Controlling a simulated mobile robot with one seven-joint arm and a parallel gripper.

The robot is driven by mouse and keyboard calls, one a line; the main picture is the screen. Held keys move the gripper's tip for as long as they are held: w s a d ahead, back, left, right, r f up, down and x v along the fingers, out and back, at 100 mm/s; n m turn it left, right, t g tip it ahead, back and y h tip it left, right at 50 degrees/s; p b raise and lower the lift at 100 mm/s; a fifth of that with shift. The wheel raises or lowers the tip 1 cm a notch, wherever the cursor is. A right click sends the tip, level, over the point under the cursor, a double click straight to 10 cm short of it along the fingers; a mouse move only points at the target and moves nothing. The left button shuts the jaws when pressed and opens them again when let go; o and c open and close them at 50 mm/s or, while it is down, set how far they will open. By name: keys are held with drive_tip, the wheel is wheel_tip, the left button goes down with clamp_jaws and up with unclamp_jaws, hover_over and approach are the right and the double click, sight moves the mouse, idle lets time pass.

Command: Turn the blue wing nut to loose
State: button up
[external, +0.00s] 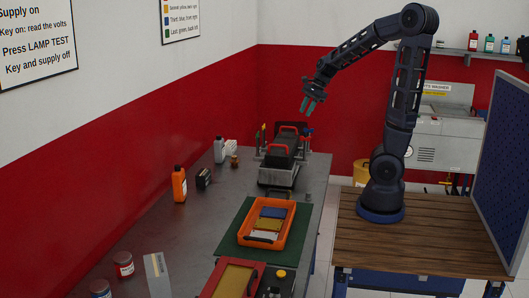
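A small blue piece (307,132), which looks like the blue wing nut, shows at the right back of a dark unit with red parts (281,152) at the far end of the grey bench. It is too small to tell how it is turned. My gripper (309,106) hangs in the air above and just behind or over that blue piece, with its teal fingers pointing down. The two fingers are apart and nothing shows between them. The gripper does not appear to touch anything.
Small yellow and red pieces (263,131) stand at the unit's left. On the bench (150,210) are an orange bottle (179,186), a grey bottle (219,151), a black box (204,178) and an orange tray (244,237) on a green mat. The air around the gripper is clear.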

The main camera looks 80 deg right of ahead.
drive_tip(key=s+d+f+m+h, duration=0.1)
drive_tip(key=s+d+f+m, duration=0.1)
drive_tip(key=d+m, duration=0.5)
drive_tip(key=s+d+f+m+h, duration=0.15)
drive_tip(key=d+m, duration=0.25)
drive_tip(key=d, duration=0.5)
drive_tip(key=shift+s+a+f+x, duration=0.1)
drive_tip(key=shift+s+x, duration=0.05)
drive_tip(key=shift+x, duration=1.6)
drive_tip(key=shift+s+a+f+x, duration=0.1)
drive_tip(key=shift+s+x, duration=0.05)
drive_tip(key=shift+x, duration=1.65)
drive_tip(key=shift+s+a+x, duration=0.1)
drive_tip(key=shift+s+x, duration=0.05)
drive_tip(key=shift+x, duration=1.6)
drive_tip(key=shift+c, duration=0.2)
clamp_jaws()
